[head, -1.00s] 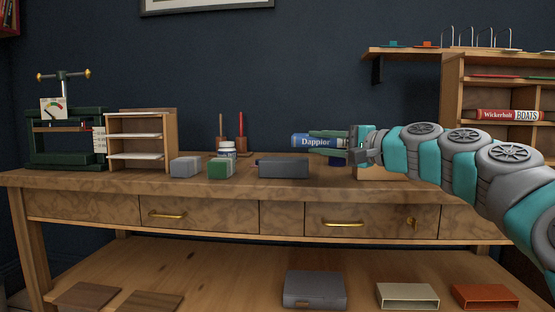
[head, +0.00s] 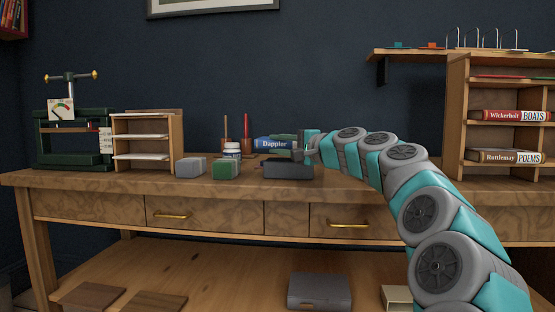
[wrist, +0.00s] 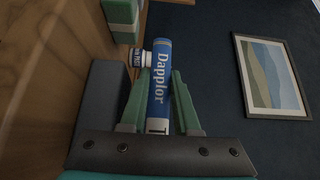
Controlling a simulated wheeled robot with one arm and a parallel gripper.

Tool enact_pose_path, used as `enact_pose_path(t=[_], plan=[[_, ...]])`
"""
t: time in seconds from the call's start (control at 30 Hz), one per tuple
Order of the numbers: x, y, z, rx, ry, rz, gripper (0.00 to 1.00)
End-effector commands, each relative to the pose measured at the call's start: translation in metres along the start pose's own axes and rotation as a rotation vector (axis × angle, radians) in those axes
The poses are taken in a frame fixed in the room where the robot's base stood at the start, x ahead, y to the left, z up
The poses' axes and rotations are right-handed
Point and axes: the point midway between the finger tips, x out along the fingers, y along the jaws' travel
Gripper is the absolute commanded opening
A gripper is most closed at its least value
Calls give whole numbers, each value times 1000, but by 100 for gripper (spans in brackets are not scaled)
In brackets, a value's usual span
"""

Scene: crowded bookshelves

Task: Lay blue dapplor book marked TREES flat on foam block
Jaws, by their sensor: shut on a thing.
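The blue Dapplor book (head: 268,143) is held with its spine roughly level, above and behind the dark grey foam block (head: 287,171) on the workbench. In the wrist view, the book (wrist: 160,88) stands between both green fingers, its spine showing Dapplor and part of a letter T. The rest of its title is hidden. My gripper (head: 284,141) is shut on the book; it also shows in the wrist view (wrist: 158,92). A dark grey block, seemingly the foam block (wrist: 98,95), lies left of the fingers there. I cannot tell whether the book touches it.
Grey (head: 190,167) and green (head: 226,168) blocks and a white jar (head: 232,150) stand left of the foam block. Candles (head: 247,130) stand behind. A small rack (head: 178,145) and a green press (head: 75,140) are farther left. A bookshelf (head: 457,115) is at right.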

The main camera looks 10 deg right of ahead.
Motion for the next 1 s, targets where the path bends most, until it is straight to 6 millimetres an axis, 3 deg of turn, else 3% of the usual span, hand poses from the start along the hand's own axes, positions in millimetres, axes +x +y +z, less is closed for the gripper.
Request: enact_pose_path(t=[0.33,0.73,0.77,1.0], plan=[[4,34,0,0,-1,-1,0],[4,39,0,0,-1,0,0],[4,39,0,0,0,1,33],[4,38,0,0,0,1,60]])
